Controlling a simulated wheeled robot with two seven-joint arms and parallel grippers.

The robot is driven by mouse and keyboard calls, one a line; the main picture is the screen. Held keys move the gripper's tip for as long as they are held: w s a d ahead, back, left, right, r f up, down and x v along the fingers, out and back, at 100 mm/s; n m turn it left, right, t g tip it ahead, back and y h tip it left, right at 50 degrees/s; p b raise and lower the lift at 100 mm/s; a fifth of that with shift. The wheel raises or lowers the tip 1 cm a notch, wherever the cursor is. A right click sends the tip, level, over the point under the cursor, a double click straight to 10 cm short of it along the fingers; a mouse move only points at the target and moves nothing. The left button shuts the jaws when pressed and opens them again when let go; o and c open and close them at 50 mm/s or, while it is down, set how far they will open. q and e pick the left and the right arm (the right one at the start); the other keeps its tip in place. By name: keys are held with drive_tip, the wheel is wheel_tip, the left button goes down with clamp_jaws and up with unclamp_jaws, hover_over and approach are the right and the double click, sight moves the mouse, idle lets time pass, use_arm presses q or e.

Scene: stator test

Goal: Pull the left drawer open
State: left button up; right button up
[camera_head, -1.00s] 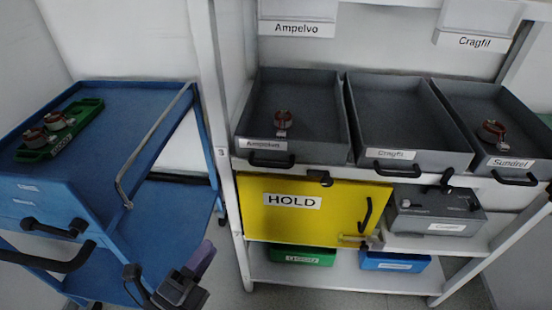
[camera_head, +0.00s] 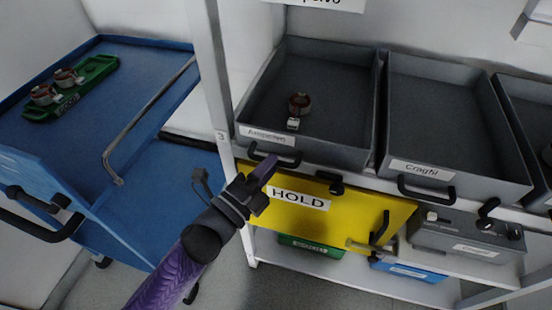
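The left drawer (camera_head: 341,70) is a grey open-topped tray labelled Ampelvo, in the shelf's upper row. A red-brown stator (camera_head: 299,104) lies inside it. Its black bar handle (camera_head: 289,162) is on the front below the label. My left gripper (camera_head: 265,183) is just below and left of the handle, in front of the yellow panel's top left corner. Its fingers look apart, with nothing between them. The purple fingertip overlaps the handle's left end in the view; I cannot tell whether they touch. My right gripper is not in view.
A grey Cragfil drawer (camera_head: 442,95) adjoins on the right. A white post (camera_head: 208,60) separates the shelf from the blue cart (camera_head: 130,75), which carries a green tray (camera_head: 98,70).

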use_arm(q)
drive_tip(key=shift+x, duration=1)
clamp_jaws()
idle(0.5)
